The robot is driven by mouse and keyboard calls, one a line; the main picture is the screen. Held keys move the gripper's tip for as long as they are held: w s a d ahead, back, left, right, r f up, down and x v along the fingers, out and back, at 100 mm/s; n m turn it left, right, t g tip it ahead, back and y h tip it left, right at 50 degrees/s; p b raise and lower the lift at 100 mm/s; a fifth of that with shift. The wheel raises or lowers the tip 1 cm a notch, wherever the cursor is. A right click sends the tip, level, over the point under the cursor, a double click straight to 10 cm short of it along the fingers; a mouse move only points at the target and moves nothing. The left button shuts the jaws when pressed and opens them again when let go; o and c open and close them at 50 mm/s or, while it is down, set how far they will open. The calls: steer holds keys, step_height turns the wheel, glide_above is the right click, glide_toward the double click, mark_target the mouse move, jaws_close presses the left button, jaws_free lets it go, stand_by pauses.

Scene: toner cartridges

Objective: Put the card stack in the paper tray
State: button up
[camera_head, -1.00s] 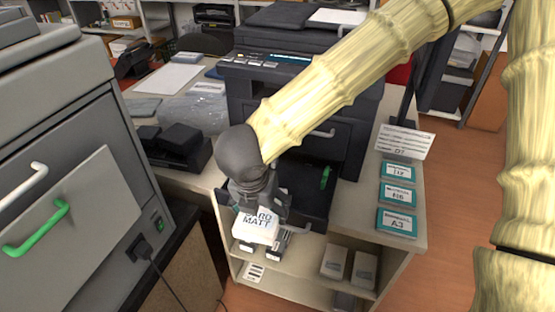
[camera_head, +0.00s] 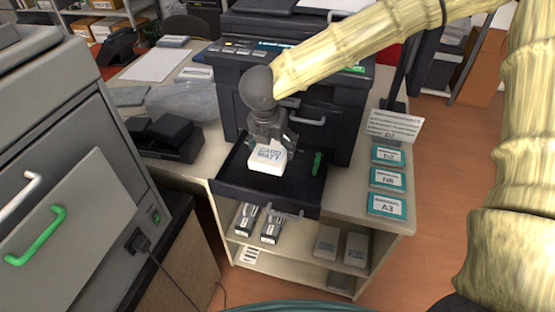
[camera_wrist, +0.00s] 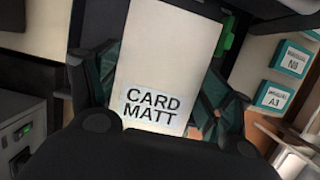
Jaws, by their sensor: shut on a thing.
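The card stack (camera_head: 267,158) is a white block labelled "CARD MATT". My gripper (camera_head: 270,146) is shut on it, with a finger on each side; the wrist view also shows the card stack (camera_wrist: 165,60) between the dark green fingers. The paper tray (camera_head: 232,187) is a black open drawer pulled out from the printer's front. In the head view the card stack appears over the middle of the tray; I cannot tell whether it touches the tray floor. A green slider (camera_head: 317,162) stands in the tray, right of the card stack and apart from it.
The black printer (camera_head: 330,125) stands behind the tray on a pale counter. Teal-labelled packs (camera_head: 387,204) lie on the counter at right, near a sign (camera_head: 394,126). Cartridges and boxes (camera_head: 327,242) sit on the shelf below. A grey machine (camera_head: 80,170) stands at left.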

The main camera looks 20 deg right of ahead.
steer(key=w+d, duration=0.1)
steer(key=w+d+f, duration=0.1)
steer(key=w, duration=0.1)
steer(key=shift+w+d+p, duration=0.25)
steer(key=shift+d+p, duration=0.05)
steer(key=shift+p, duration=0.05)
step_height(320, 180, down, 5)
steer(key=shift+a+f, duration=0.1)
steer(key=shift+f+p, duration=0.5)
steer(key=shift+f, duration=1.85)
steer(key=shift+w+f, duration=0.2)
steer(key=shift+f, duration=0.05)
steer(key=o, duration=1.3)
steer(key=shift+f, duration=0.1)
